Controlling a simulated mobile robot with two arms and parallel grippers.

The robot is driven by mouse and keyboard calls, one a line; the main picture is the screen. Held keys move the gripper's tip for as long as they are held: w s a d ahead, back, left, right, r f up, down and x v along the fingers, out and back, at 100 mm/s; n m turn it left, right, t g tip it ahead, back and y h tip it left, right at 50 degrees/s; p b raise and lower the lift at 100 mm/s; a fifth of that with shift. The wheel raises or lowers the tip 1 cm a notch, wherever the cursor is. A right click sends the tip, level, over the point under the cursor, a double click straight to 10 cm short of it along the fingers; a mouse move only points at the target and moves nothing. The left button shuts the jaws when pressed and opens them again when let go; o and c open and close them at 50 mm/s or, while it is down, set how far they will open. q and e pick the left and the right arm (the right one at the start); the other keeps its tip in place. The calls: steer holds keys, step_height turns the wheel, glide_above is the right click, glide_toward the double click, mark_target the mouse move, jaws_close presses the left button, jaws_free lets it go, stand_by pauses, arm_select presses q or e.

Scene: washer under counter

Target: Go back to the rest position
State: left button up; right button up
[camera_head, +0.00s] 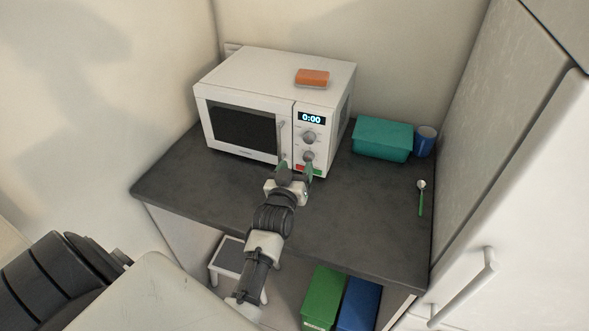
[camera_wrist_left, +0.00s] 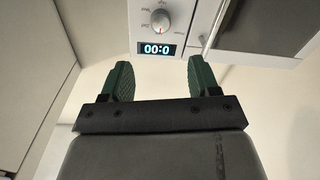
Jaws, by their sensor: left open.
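My left gripper (camera_head: 295,169) is in front of the microwave's control panel, near its lower buttons. Its two green-padded fingers are apart, with nothing between them. In the left wrist view the open fingers (camera_wrist_left: 160,72) point toward the panel, which appears upside down. The white microwave (camera_head: 240,126) stands on the dark counter with its door shut. Its display (camera_head: 311,118) reads 0:00 and also shows in the left wrist view (camera_wrist_left: 159,50). The fingers partly cover the red and green buttons, and I cannot tell whether they touch the panel. My right gripper is not in view.
A teal box (camera_head: 382,138), a blue mug (camera_head: 425,140) and a green-handled spoon (camera_head: 421,197) are at the counter's right. Below are a small stool (camera_head: 230,256) and green and blue bins (camera_head: 322,297). A white cabinet stands right.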

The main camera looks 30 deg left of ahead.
arm_select(q)
steer(key=s+d+f+m+g+h, duration=0.25)
steer(key=s+d+g, duration=0.2)
steer(key=s, duration=0.45)
steer(key=s+d+f+m+g+h, duration=0.1)
steer(key=s+d+f+m+g, duration=0.3)
steer(key=s, duration=0.6)
steer(key=s+d+f+m+g+h, duration=0.1)
steer(key=s+d+g+h, duration=0.15)
steer(key=s+g, duration=0.5)
step_height(320, 180, down, 30)
steer(key=s+b, duration=0.3)
steer(key=b, duration=0.2)
steer(key=s+a+f+y+b, duration=0.1)
steer(key=s+a+f+b, duration=0.1)
steer(key=s+f, duration=1.4)
step_height(320, 180, down, 3)
steer(key=shift+a+f+b, duration=0.15)
steer(key=shift+a+b, duration=0.2)
steer(key=shift+b, duration=0.45)
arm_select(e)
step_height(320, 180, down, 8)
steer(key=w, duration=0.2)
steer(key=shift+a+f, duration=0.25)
arm_select(q)
steer(key=shift+m, duration=0.25)
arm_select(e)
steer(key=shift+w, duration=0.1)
